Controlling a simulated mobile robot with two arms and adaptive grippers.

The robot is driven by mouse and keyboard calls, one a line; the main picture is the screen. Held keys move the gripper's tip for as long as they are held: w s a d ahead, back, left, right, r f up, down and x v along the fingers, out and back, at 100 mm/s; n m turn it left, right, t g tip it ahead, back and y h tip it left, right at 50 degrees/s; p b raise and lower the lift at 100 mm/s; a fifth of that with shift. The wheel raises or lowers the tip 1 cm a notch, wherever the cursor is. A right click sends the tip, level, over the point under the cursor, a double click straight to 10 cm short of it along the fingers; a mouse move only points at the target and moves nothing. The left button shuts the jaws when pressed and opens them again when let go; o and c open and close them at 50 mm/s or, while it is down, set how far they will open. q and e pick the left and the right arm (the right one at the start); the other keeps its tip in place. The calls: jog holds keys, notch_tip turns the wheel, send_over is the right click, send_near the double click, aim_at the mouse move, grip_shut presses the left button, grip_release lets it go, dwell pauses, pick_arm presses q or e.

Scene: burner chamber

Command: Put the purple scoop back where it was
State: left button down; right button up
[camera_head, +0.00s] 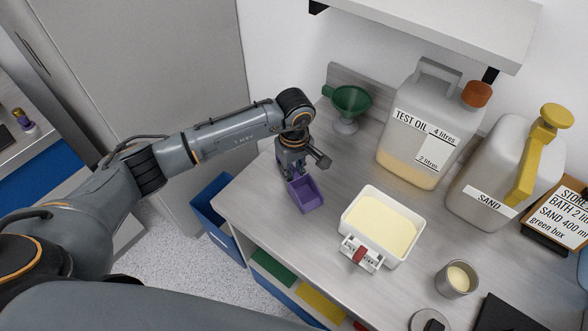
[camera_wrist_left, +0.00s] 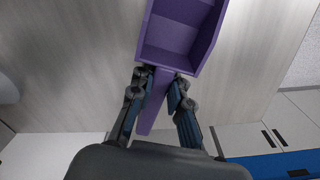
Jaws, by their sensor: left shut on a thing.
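The purple scoop (camera_head: 305,194) is at the left part of the worktop in the head view, with its open box facing up. It also shows in the left wrist view (camera_wrist_left: 180,35), where its handle runs down between my fingers. My left gripper (camera_head: 291,172) is shut on the scoop's handle; its fingers also show in the left wrist view (camera_wrist_left: 159,92). The scoop's box looks empty. I cannot tell whether it touches the worktop. My right gripper is not in view.
A white tub (camera_head: 350,215) of pale yellow liquid stands right of the scoop on the worktop (camera_head: 300,240). Behind are a green funnel (camera_head: 350,100), a TEST OIL jug (camera_head: 430,125) and a SAND jug (camera_head: 500,170). A metal cup (camera_head: 446,282) stands at front right. A blue bin (camera_head: 212,215) is below left.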

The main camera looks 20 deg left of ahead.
aim_at(294, 171)
pick_arm(q)
jog(key=shift+f, duration=0.15)
jog(key=c, duration=1.3)
grip_release()
jog(key=shift+r, duration=0.3)
jog(key=shift+r+b, duration=2.2)
jog(key=shift+r, duration=3.7)
